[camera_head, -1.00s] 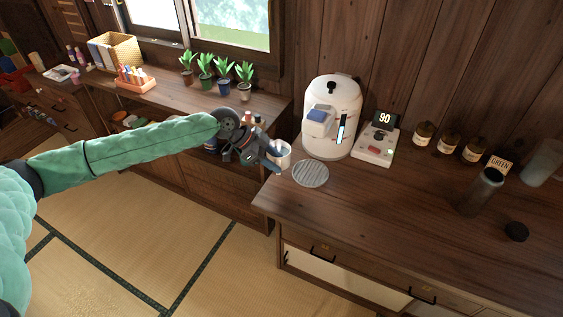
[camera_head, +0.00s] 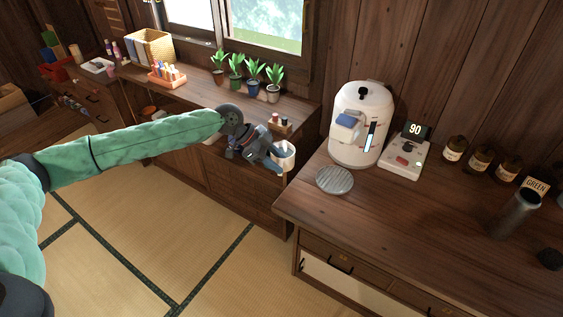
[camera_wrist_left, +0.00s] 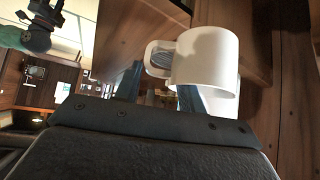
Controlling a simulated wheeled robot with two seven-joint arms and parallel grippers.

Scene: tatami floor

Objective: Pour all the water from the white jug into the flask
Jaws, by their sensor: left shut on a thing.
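The white jug (camera_head: 285,160) is held by my left gripper (camera_head: 268,156) in front of the lower shelf, left of the main counter. In the left wrist view the white jug (camera_wrist_left: 208,58) has its handle toward the blue-grey fingers (camera_wrist_left: 160,90), which are shut on it. The water inside does not show. The flask seems to be the dark grey cylinder (camera_head: 516,214) standing open at the right of the counter. A dark gripper-like part (camera_wrist_left: 38,32) with a green sleeve shows at the upper left of the left wrist view; its jaws cannot be made out.
A white kettle (camera_head: 360,125) stands beside a "90" display unit (camera_head: 405,150), behind a round grey grate (camera_head: 335,180). Brown bottles (camera_head: 480,158) line the wall. A black cap (camera_head: 550,260) lies near the flask. Potted plants (camera_head: 254,75) stand on the left shelf.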

